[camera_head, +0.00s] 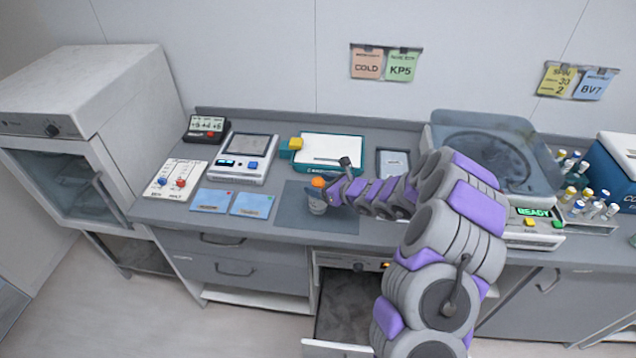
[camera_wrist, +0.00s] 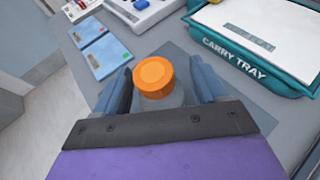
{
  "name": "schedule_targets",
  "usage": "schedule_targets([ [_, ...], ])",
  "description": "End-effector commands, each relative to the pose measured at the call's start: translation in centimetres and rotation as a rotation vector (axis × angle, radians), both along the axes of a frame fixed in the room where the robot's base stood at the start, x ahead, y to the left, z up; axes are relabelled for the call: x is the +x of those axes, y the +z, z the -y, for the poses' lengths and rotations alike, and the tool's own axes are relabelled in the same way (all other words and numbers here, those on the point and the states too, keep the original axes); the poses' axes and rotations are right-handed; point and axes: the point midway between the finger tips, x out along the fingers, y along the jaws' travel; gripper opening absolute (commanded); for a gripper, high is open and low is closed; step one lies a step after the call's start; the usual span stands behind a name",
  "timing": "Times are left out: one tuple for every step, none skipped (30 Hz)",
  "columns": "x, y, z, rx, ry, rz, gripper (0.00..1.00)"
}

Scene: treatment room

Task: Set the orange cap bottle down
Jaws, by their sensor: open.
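The orange cap bottle (camera_head: 317,196) stands upright on a dark grey mat (camera_head: 291,215) near the counter's front edge. In the wrist view its orange cap (camera_wrist: 153,77) shows between my fingers, and most of its body is hidden behind my gripper's housing. My gripper (camera_head: 322,193) is open around the bottle, with one finger on each side of it. The fingers also show in the wrist view (camera_wrist: 160,88). Whether a finger touches the bottle I cannot tell.
A teal carry tray (camera_head: 361,167) lies behind the mat. Blue cards (camera_head: 252,205) and a white device with a screen (camera_head: 243,158) are to the left. A drawer (camera_head: 345,305) stands open below. A centrifuge (camera_head: 485,150) and a rack of vials (camera_head: 590,208) are to the right.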

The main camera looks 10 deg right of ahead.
Motion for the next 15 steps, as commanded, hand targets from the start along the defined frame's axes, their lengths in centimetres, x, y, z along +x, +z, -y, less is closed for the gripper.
schedule_targets([
  [-0.8,0.6,0.5,0.005,-0.002,0.001,0.71],
  [-1.3,0.8,0.9,0.006,-0.003,-0.001,0.71],
  [-1.9,1.2,1.5,0.006,-0.003,-0.001,0.71],
  [-2.4,1.5,1.9,0.007,-0.003,0.000,0.71],
  [-2.8,1.8,2.4,0.007,-0.004,0.003,0.71],
  [-3.4,2.2,2.9,0.007,-0.003,0.004,0.71],
  [-3.8,2.4,3.3,0.008,-0.005,0.003,0.71],
  [-4.3,2.6,3.6,0.008,-0.003,0.003,0.71],
  [-4.8,2.8,4.0,0.009,-0.004,0.002,0.71],
  [-5.2,3.0,4.2,0.009,-0.001,0.002,0.71],
  [-5.5,3.1,4.5,0.009,-0.002,0.001,0.71],
  [-5.9,3.2,4.8,0.008,-0.002,0.000,0.71],
  [-6.2,3.3,5.0,0.007,0.000,-0.001,0.71],
  [-6.4,3.4,5.1,0.007,-0.001,-0.001,0.71],
  [-6.6,3.5,5.3,0.005,-0.002,0.000,0.71],
])
